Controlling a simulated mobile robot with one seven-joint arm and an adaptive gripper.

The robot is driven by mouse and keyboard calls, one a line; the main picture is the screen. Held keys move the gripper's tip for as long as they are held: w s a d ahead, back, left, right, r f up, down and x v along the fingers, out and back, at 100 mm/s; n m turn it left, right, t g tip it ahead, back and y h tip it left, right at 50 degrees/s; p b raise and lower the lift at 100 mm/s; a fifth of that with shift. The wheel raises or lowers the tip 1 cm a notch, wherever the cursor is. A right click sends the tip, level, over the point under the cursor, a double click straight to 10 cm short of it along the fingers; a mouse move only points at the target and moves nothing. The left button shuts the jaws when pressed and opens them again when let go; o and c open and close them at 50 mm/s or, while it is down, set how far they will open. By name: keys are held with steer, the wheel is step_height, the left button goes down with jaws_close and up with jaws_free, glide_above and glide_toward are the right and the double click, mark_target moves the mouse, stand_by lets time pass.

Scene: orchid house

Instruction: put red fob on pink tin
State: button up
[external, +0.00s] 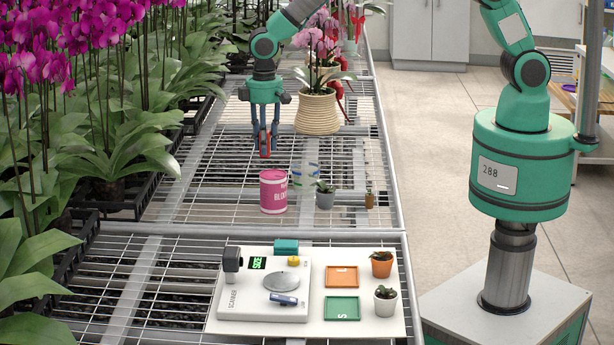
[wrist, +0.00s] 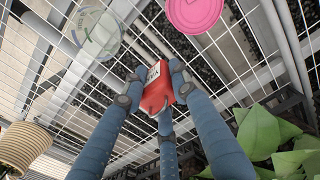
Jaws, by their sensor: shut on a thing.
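The red fob (wrist: 156,88) is held between the fingers of my gripper (wrist: 162,95) in the wrist view. In the external view my gripper (external: 264,148) points down above the wire bench, shut on the red fob (external: 264,143). The pink tin (external: 273,191) stands upright on the bench, nearer the camera and lower than the fob. Its pink lid (wrist: 194,10) shows at the top edge of the wrist view, apart from the fob and partly cut off.
A ribbed orchid pot (external: 318,112) stands right of my gripper. A white board (external: 222,325) with scanner and trays lies in front. Orchids (external: 100,140) line the left.

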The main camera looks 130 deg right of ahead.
steer(key=s+a+r+p, duration=0.1)
steer(key=s+a, duration=0.3)
steer(key=a, duration=0.4)
steer(key=s+a+r+p, duration=0.1)
steer(key=s+a+r, duration=0.2)
steer(key=s+a, duration=0.2)
steer(key=a, duration=0.3)
steer(key=shift+a, duration=0.35)
steer(key=b, duration=0.2)
glide_above(273, 174)
steer(key=shift+w+f, duration=0.1)
steer(key=shift+f, duration=0.7)
steer(key=shift+a, duration=0.1)
steer(key=shift+f+b, duration=0.4)
steer(key=shift+f, duration=1.35)
steer(key=shift+f, duration=0.15)
